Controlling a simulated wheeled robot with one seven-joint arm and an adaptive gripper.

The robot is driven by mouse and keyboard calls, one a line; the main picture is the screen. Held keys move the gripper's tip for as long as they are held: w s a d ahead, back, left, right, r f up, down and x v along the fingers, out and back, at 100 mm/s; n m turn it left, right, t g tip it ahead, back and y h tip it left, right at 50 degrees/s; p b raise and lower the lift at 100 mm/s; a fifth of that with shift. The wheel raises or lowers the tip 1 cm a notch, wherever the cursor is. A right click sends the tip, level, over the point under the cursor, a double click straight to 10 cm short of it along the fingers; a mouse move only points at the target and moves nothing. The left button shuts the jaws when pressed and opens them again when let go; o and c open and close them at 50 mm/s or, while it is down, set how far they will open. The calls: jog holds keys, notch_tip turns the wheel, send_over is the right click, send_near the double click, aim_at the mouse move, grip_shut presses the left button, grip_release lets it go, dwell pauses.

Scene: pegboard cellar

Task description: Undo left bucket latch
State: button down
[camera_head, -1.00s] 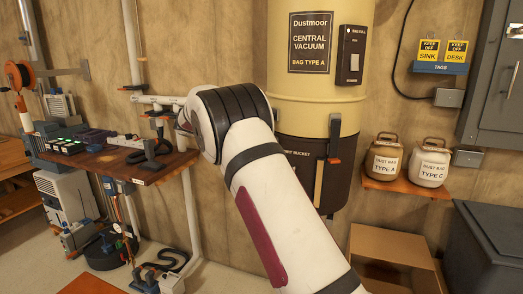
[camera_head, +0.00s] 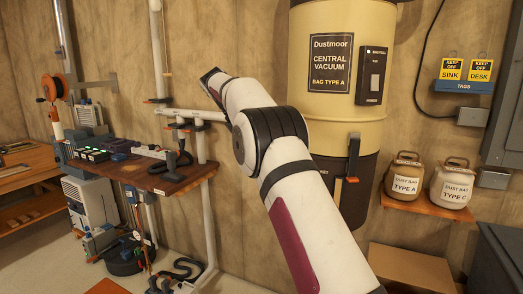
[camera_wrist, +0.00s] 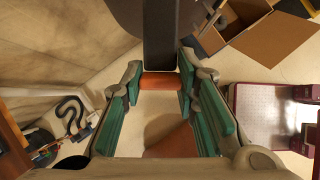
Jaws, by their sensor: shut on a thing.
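The vacuum's dark bucket (camera_head: 338,185) hangs under its cream drum (camera_head: 342,128) in the head view. One latch (camera_head: 352,165), a dark strap with an orange end, shows on its front right. The bucket's left side is hidden behind my arm. In the wrist view my gripper (camera_wrist: 160,84) has its teal fingers on both sides of an orange handle (camera_wrist: 160,80). It is shut on this handle. The handle lies at the lower end of a dark strap (camera_wrist: 160,38), which looks like a latch. My gripper is hidden in the head view.
A wooden bench (camera_head: 165,180) with devices stands left, beside white pipes. Two dust bag canisters (camera_head: 403,177) sit on an orange shelf (camera_head: 425,208) at right. An open cardboard box (camera_head: 410,265) is on the floor below. A dark bin (camera_head: 500,255) stands at far right.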

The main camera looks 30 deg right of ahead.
jog(key=shift+d+r, duration=0.25)
jog(key=shift+r, duration=0.2)
jog(key=c, duration=1.2)
grip_release()
jog(key=shift+d, duration=0.1)
jog(key=shift+c, duration=0.2)
jog(key=shift+f, duration=0.15)
jog(key=shift+a, duration=0.2)
jog(key=shift+a+r, duration=0.35)
jog(key=shift+r, duration=0.15)
jog(key=a+r, duration=0.1)
jog(key=a, duration=1.2)
jog(key=shift+s+r, duration=0.25)
